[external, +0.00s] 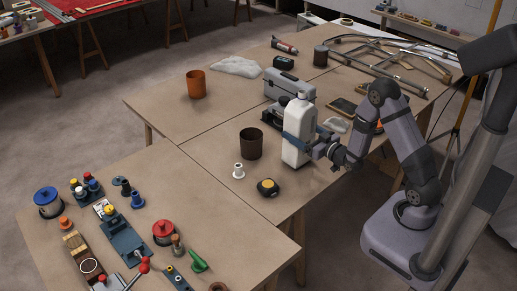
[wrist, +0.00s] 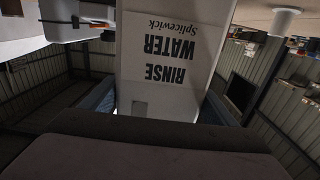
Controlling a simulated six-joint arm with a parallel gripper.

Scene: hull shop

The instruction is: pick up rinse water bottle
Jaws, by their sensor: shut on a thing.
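The rinse water bottle (external: 301,113) is a white, squared bottle with a white cap, standing upright on the right part of the brown table in the external view. In the wrist view its label fills the middle, and the bottle (wrist: 165,75) reads "RINSE WATER Splicewick" upside down. My gripper (external: 303,139) reaches in from the right with its blue fingers on either side of the bottle's body, shut on it. The fingers (wrist: 158,106) also flank the bottle in the wrist view. I cannot tell whether the bottle's base touches the table.
A dark brown cup (external: 251,144) stands left of the bottle, with a white spool (external: 238,171) and a yellow-black tape measure (external: 267,187) in front. A grey toolbox (external: 289,86) is close behind. An orange cup (external: 196,84) stands farther left, with bare table around it.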

